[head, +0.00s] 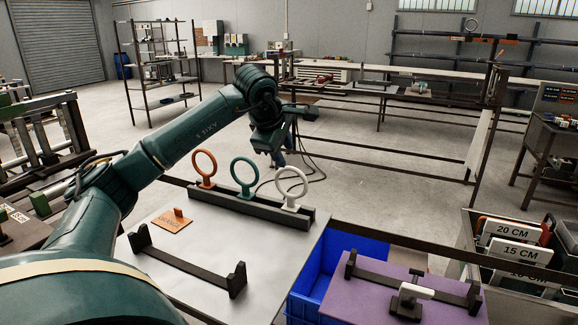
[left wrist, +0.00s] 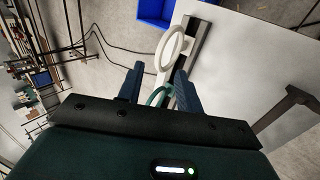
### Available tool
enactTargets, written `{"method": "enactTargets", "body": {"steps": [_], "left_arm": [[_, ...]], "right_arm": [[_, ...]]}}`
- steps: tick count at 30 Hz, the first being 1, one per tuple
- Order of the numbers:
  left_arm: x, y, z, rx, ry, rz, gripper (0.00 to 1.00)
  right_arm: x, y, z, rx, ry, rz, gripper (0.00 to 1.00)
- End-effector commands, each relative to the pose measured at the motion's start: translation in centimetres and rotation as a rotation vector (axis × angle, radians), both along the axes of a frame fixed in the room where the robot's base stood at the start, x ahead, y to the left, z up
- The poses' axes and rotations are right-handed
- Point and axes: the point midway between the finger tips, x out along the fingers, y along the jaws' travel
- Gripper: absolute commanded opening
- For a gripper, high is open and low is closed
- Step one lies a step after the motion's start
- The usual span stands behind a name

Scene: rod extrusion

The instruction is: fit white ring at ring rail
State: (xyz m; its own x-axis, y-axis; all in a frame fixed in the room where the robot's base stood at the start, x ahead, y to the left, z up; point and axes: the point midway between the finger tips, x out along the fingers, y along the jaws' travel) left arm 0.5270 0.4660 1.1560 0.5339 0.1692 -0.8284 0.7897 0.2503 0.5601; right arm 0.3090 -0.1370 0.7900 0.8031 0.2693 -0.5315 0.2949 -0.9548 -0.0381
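The white ring (head: 277,183) stands upright on its stem at the right end of the dark ring rail (head: 250,207), beside the teal ring (head: 233,175) and the orange ring (head: 193,164). How deep its foot sits cannot be told. My left gripper (head: 276,152) is above and behind the rail, pointing down, apart from the rings in the head view. In the left wrist view its fingers (left wrist: 157,82) are spread and empty; the white ring (left wrist: 161,48) shows beyond them and part of the teal ring (left wrist: 152,95) between them. My right gripper is out of view.
The grey table (head: 185,265) also holds an orange plate (head: 172,225) and a dark bracketed bar (head: 190,268). Labelled bins (head: 515,230) stand farther right.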

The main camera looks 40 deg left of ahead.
Motion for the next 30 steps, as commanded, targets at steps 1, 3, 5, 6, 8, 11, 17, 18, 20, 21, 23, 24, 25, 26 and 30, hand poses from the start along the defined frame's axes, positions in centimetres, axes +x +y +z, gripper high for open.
{"method": "enactTargets", "body": {"steps": [1, 3, 5, 6, 8, 11, 17, 18, 20, 21, 23, 24, 25, 26, 30], "left_arm": [[-0.4, -0.1, 0.7, 0.000, -0.004, 0.000, 0.36], [-0.8, -0.3, 1.3, 0.001, -0.003, 0.000, 0.36], [-1.0, -0.3, 1.7, 0.000, -0.001, 0.001, 0.36], [-1.1, -0.4, 1.9, 0.000, -0.001, 0.001, 0.36], [-1.2, -0.4, 2.0, -0.001, 0.000, 0.001, 0.36], [-1.3, -0.4, 2.1, -0.001, 0.000, 0.001, 0.36], [-1.3, -0.4, 2.0, -0.001, 0.000, 0.001, 0.36], [-1.3, -0.4, 2.0, -0.001, 0.000, 0.001, 0.36], [-1.3, -0.4, 2.0, -0.001, 0.000, 0.001, 0.36], [-1.3, -0.4, 2.0, -0.001, 0.000, 0.001, 0.36], [-1.3, -0.4, 2.0, -0.001, 0.000, 0.001, 0.36], [-1.3, -0.4, 2.0, -0.001, 0.000, 0.001, 0.36], [-1.3, -0.4, 2.0, -0.001, 0.000, 0.001, 0.36], [-1.3, -0.4, 2.0, -0.001, 0.000, 0.001, 0.36], [-1.3, -0.4, 2.0, -0.001, 0.000, 0.001, 0.36]], "right_arm": [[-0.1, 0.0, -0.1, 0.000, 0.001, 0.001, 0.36], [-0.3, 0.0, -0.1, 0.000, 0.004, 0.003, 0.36], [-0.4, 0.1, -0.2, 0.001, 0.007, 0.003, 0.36], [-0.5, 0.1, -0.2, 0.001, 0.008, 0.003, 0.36], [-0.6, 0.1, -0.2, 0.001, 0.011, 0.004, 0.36], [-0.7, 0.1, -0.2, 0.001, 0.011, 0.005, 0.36], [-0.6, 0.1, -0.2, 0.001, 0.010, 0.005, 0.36], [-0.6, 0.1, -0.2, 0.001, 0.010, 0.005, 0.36], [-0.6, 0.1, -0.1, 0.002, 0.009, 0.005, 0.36], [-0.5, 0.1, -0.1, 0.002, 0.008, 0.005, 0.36], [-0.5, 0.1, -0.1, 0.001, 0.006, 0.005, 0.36], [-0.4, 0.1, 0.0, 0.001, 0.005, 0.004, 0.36], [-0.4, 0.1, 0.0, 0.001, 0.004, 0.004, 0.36], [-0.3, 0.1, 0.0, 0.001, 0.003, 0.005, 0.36], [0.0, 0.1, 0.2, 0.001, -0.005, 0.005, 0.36]]}}
